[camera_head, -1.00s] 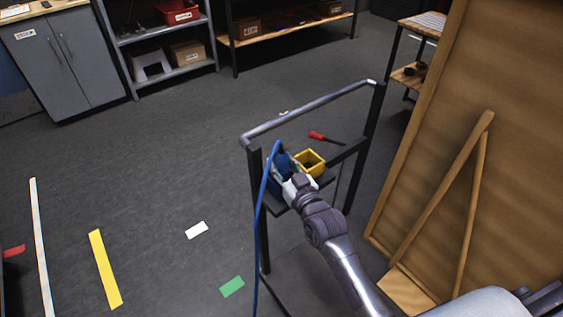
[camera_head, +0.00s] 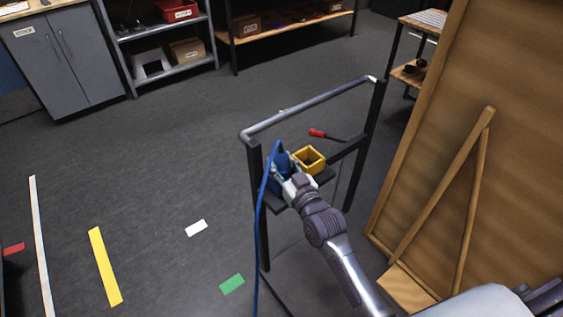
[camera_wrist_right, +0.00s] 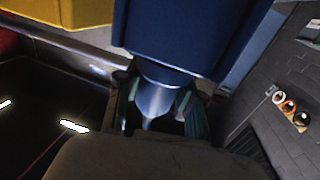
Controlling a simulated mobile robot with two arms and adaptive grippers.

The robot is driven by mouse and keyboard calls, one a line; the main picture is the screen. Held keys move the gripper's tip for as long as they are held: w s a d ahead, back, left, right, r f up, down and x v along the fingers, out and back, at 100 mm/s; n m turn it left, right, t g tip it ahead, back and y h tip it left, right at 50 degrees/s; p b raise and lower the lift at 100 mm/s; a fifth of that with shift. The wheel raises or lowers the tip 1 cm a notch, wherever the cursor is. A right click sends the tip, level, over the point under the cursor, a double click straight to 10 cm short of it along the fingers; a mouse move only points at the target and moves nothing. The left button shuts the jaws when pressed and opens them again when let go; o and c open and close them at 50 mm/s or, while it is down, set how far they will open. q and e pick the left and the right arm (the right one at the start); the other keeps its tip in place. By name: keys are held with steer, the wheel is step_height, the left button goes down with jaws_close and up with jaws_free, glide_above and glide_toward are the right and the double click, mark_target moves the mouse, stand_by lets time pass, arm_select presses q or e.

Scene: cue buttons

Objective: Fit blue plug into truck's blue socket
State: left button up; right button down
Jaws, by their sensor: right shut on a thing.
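The blue plug (camera_head: 279,163) is at the black stand, with its blue cable (camera_head: 261,215) hanging down on the left side. My right gripper (camera_head: 287,180) is at the plug and shut on it. The gripper hides part of the plug in the head view. I cannot make out the truck or a blue socket. My left gripper is not in view.
A yellow open box (camera_head: 309,159) stands right beside the plug on the stand (camera_head: 326,175). A grey rail (camera_head: 310,110) runs behind, near a red-handled tool (camera_head: 318,133). A tall wooden panel (camera_head: 485,150) is close on the right. The left floor is clear apart from tape marks.

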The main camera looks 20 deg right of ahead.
steer(key=shift+f, duration=0.1)
steer(key=c, duration=0.6)
jaws_free()
steer(key=shift+c, duration=0.2)
steer(key=shift+s, duration=0.15)
steer(key=s+d, duration=0.1)
steer(key=s, duration=1)
steer(key=shift+s+d, duration=0.35)
steer(key=shift+d, duration=0.05)
